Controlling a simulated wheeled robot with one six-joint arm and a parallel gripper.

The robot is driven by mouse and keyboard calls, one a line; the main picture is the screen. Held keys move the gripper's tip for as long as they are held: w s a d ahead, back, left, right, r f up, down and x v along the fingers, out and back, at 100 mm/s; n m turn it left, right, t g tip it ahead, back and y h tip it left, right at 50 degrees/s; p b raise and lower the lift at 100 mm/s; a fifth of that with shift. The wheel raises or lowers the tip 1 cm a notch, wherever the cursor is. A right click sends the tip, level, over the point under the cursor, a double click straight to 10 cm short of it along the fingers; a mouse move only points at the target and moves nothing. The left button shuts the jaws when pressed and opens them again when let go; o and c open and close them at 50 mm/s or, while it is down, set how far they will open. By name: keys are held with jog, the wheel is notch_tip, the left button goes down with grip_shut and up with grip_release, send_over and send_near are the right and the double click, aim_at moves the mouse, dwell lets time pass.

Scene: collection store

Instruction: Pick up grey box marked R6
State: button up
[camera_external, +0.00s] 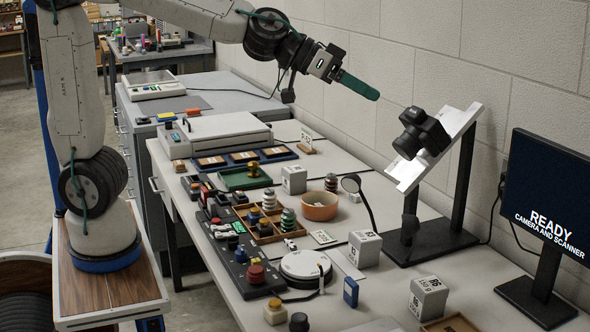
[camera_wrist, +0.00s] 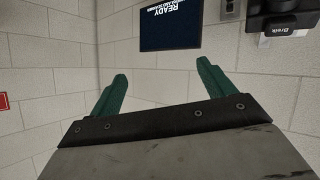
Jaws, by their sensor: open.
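Several pale grey boxes with dark markings stand on the workbench in the external view. One grey box (camera_external: 428,298) is at the front right, with a marking that seems to be R6 turned around, but it is too small to be sure. Another grey box (camera_external: 364,248) stands behind it near the lamp, and a third grey box (camera_external: 294,180) is farther back beside the orange bowl. My gripper (camera_external: 362,87) is high above the bench near the wall, far from the boxes. Its green fingers (camera_wrist: 162,72) are apart and empty in the wrist view, which shows no box.
A camera on a tilted stand (camera_external: 440,245) and a monitor (camera_external: 541,200) rise along the bench's right side. A thin desk lamp (camera_external: 361,198) stands near the middle box. Trays, weights and an orange bowl (camera_external: 320,207) crowd the bench. The air around my gripper is clear.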

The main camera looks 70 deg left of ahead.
aim_at(426, 285)
jog(key=w+d+f+n+t+y, duration=0.3)
jog(key=w+d+f+y, duration=0.4)
jog(key=d, duration=0.4)
jog(key=shift+h, duration=0.6)
notch_tip(426, 285, down, 30)
jog(key=shift+f, duration=0.2)
jog(key=x, duration=0.7)
jog(key=shift+w+f, duration=0.25)
jog(key=c, duration=1.1)
